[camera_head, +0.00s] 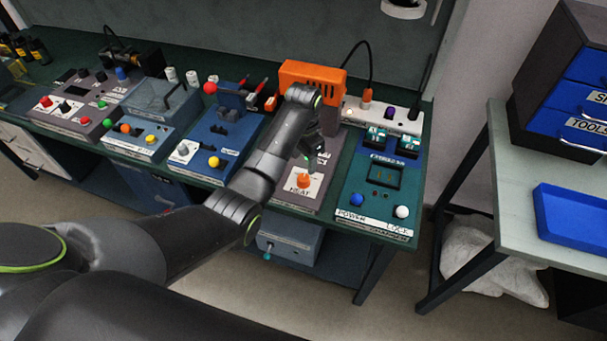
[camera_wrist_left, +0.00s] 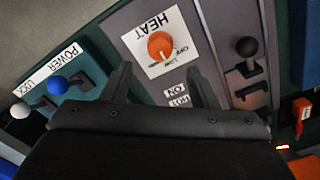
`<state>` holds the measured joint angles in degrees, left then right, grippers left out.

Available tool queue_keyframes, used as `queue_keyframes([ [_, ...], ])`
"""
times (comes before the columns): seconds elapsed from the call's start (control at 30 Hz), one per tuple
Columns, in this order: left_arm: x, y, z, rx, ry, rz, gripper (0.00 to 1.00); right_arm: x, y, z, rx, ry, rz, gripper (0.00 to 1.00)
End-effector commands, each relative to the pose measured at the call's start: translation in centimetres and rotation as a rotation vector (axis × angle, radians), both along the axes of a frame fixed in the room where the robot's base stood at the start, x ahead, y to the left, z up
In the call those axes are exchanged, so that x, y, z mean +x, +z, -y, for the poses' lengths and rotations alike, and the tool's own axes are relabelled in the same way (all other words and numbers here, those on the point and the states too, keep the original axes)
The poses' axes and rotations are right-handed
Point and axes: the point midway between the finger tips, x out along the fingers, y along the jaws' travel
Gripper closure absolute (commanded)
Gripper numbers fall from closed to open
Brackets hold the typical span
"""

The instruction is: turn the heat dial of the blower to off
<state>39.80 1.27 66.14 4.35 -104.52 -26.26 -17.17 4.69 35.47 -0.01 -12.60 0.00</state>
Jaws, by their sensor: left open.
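The orange heat dial (camera_head: 303,181) sits on a white plate marked HEAT on the grey blower panel. It also shows in the left wrist view (camera_wrist_left: 160,46), upside down, with small setting words beside it; I cannot tell which setting it points at. The orange blower body (camera_head: 312,76) stands at the back of that panel. My left gripper (camera_wrist_left: 157,84) is open and empty, its two fingers apart, with the dial beyond the gap between them and not touched. In the head view my left wrist hangs over the panel behind the dial. My right gripper is not in view.
A black-knobbed lever (camera_wrist_left: 247,48) shows beside the dial. Left are a blue panel with a yellow knob (camera_head: 214,162) and other control boxes.

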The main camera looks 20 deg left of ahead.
Motion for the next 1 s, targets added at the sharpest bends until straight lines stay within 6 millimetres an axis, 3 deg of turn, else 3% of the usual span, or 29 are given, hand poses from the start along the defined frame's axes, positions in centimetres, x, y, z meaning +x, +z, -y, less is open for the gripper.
queue_keyframes([
  [0.1, -0.2, -2.6, 0.0, 0.000, 0.000, -0.006, 0.46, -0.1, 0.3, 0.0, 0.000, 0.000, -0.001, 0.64],
  [0.33, -0.1, -5.7, 0.0, 0.001, 0.000, -0.003, 0.46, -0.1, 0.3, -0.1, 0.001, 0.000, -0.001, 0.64],
  [0.8, -0.1, -6.9, 0.0, 0.000, 0.000, 0.000, 0.46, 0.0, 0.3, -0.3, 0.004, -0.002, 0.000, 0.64],
  [1.0, -0.1, -6.9, 0.0, 0.001, 0.000, -0.001, 0.71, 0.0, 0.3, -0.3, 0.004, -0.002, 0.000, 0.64],
])
